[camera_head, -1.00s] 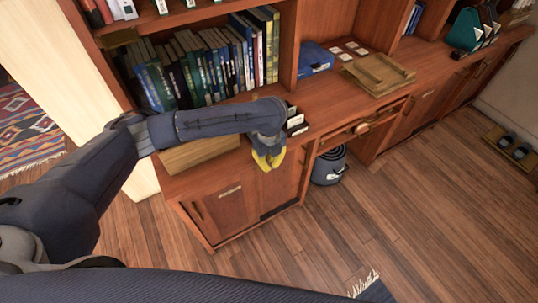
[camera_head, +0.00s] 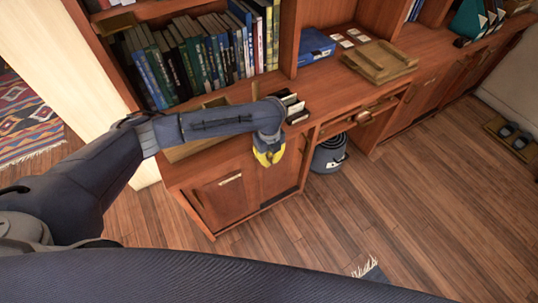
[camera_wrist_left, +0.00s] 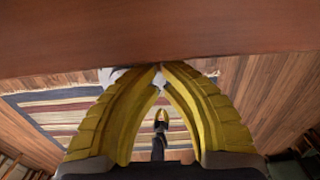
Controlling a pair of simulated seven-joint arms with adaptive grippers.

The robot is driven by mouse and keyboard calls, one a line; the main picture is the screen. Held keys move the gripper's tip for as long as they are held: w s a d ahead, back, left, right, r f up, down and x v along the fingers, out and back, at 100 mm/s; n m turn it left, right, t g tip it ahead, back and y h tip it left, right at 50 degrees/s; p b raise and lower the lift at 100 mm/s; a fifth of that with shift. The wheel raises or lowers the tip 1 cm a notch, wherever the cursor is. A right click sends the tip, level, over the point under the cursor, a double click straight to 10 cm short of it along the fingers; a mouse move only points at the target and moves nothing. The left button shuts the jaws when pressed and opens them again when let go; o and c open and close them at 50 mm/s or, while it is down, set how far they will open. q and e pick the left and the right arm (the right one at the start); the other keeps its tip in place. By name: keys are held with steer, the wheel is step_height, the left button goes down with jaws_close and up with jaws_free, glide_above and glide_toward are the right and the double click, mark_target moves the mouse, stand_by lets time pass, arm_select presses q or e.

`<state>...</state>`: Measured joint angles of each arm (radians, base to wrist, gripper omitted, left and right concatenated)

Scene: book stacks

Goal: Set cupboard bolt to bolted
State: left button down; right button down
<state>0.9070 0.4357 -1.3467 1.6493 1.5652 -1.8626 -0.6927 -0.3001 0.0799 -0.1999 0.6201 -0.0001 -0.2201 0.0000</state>
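The wooden cupboard (camera_head: 222,200) is the low unit at the left, with closed doors and a pale bar on its front. My left gripper (camera_head: 268,160) is in front of the upper part of its right door, just below the counter edge. In the left wrist view its yellow fingers (camera_wrist_left: 160,66) meet at the tips, with nothing seen between them. The tips are close to a reddish-brown wooden surface (camera_wrist_left: 160,38); I cannot tell whether they touch it. I cannot make out the bolt. A small yellow shape on a dark stem (camera_wrist_left: 161,117) between the fingers may be my right gripper.
Books (camera_head: 205,55) fill the shelf above the counter. A card box (camera_head: 294,107), a blue box (camera_head: 315,46) and a wooden tray (camera_head: 379,62) stand on the counter. A grey bin (camera_head: 329,155) is under the desk part.

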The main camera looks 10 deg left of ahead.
arm_select(q)
steer(key=shift+f, duration=0.65)
step_height(320, 180, up, 14)
stand_by(0.4)
stand_by(0.4)
